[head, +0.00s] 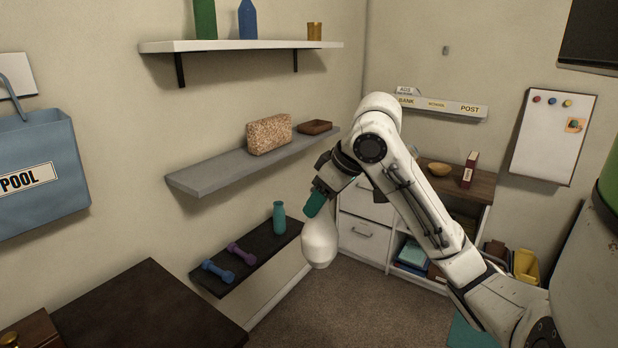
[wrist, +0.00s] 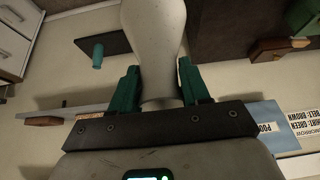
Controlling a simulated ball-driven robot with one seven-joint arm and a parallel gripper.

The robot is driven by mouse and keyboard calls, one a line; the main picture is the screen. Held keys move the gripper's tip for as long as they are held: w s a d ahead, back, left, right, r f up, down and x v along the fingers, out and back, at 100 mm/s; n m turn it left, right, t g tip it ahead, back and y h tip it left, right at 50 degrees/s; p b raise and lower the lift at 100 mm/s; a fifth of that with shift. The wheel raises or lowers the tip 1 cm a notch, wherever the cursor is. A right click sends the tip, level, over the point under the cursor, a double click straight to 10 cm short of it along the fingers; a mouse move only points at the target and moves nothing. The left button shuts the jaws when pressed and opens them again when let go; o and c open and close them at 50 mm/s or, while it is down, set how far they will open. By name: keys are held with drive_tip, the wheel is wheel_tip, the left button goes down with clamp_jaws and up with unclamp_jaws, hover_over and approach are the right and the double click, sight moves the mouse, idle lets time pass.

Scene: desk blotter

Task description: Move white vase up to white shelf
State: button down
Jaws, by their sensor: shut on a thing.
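My gripper (head: 318,198) with teal fingers is shut on the white vase (head: 320,240). The vase hangs below the fingers in the air, in front of the dark low shelf and the white drawers. In the wrist view the vase (wrist: 153,50) sits between the two teal fingers (wrist: 157,88), and its far end runs out of the top edge. The white shelf (head: 240,46) is the highest one on the left wall. It bears a green bottle (head: 205,18), a blue bottle (head: 247,20) and a small gold cup (head: 314,31), with bare room between the blue bottle and the cup.
A grey shelf (head: 215,177) below holds a speckled block (head: 269,134) and a brown tray (head: 315,127). The dark low shelf (head: 258,262) holds dumbbells (head: 241,254) and a teal bottle (head: 279,218). A blue bag (head: 42,180) hangs left. A dark desk (head: 145,310) stands front left.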

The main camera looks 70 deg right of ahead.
drive_tip(key=w+a+f, duration=0.4)
drive_tip(key=a+f, duration=0.7)
drive_tip(key=a, duration=0.1)
drive_tip(key=w+a+f+n, duration=0.1)
drive_tip(key=w+a+f, duration=0.2)
drive_tip(key=a+f, duration=0.8)
drive_tip(key=w+a+f+n+y, duration=0.1)
drive_tip(key=w+a+f, duration=0.3)
drive_tip(key=a+f, duration=0.6)
drive_tip(key=a, duration=0.3)
drive_tip(key=shift+w+a+f, duration=0.3)
drive_tip(key=shift+a+f, duration=0.05)
drive_tip(key=shift+f, duration=0.05)
drive_tip(key=shift+r, duration=0.1)
